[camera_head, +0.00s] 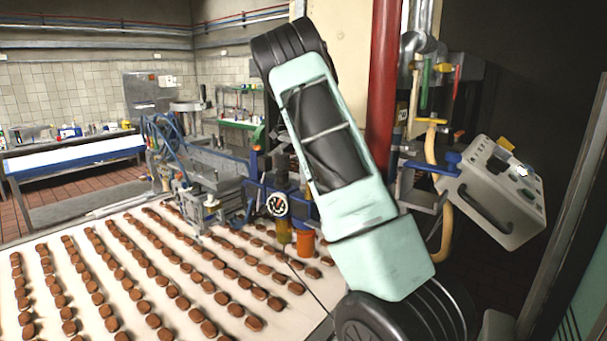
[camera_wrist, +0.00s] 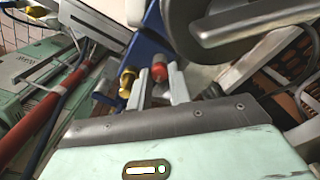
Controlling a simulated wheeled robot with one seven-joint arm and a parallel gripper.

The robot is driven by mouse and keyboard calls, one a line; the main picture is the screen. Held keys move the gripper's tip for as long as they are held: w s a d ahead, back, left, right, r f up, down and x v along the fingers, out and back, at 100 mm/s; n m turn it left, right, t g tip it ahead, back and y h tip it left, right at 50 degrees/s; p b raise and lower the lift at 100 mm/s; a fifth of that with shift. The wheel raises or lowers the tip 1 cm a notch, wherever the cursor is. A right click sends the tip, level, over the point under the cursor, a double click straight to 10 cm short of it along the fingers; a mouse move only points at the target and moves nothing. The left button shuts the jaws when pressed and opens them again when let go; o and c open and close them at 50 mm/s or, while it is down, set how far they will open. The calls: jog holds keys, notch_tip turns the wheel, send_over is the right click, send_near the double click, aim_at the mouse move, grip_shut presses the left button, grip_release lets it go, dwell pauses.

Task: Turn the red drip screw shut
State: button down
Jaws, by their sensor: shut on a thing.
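The red drip screw (camera_wrist: 159,72) shows in the wrist view as a small red knob between the pale fingers of my gripper (camera_wrist: 157,76). My gripper is shut on it. A brass-yellow fitting (camera_wrist: 127,80) sits just left of the fingers. In the head view my raised arm covers part of the machine, and neither my gripper nor the red screw can be made out there.
A white conveyor belt (camera_head: 140,300) with rows of brown biscuits lies at the lower left. A red pipe (camera_head: 383,90) stands behind my arm. A grey control box (camera_head: 495,200) is at the right. A large grey roller (camera_wrist: 240,25) is close to my gripper.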

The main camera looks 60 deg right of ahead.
jog(key=shift+m, duration=1)
jog(key=c, duration=1.3)
grip_release()
notch_tip(320, 180, up, 18)
jog(key=b, duration=0.3)
jog(key=shift+f+b, duration=0.25)
jog(key=shift+b, duration=0.1)
